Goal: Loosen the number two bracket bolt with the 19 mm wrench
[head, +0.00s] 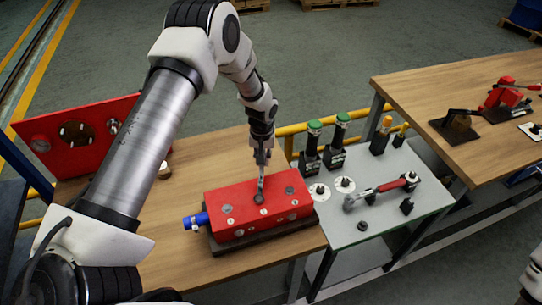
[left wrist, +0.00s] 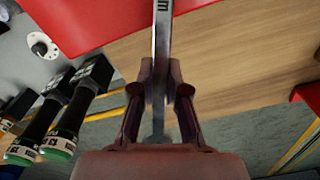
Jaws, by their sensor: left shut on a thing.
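My left gripper (head: 262,156) is shut on a slim grey wrench (head: 262,182) and holds it above the red block. The wrench also shows in the left wrist view (left wrist: 163,40), running from between the fingers (left wrist: 160,88) to the top edge, with part of a dark marking legible. In the head view its lower end is at the middle bolt (head: 260,199) on the red block (head: 244,206). I cannot tell whether the jaw is seated on that bolt. Other bolts sit left (head: 227,209) and right (head: 290,190) of it. My right gripper is out of view.
The block rests on a dark base on the wooden table (head: 180,262), with a blue fitting (head: 194,221) at its left end. A red panel (head: 75,134) stands behind. The grey side table (head: 385,215) holds green-capped tools (head: 312,140), dials (head: 344,184) and a red-handled tool (head: 385,190).

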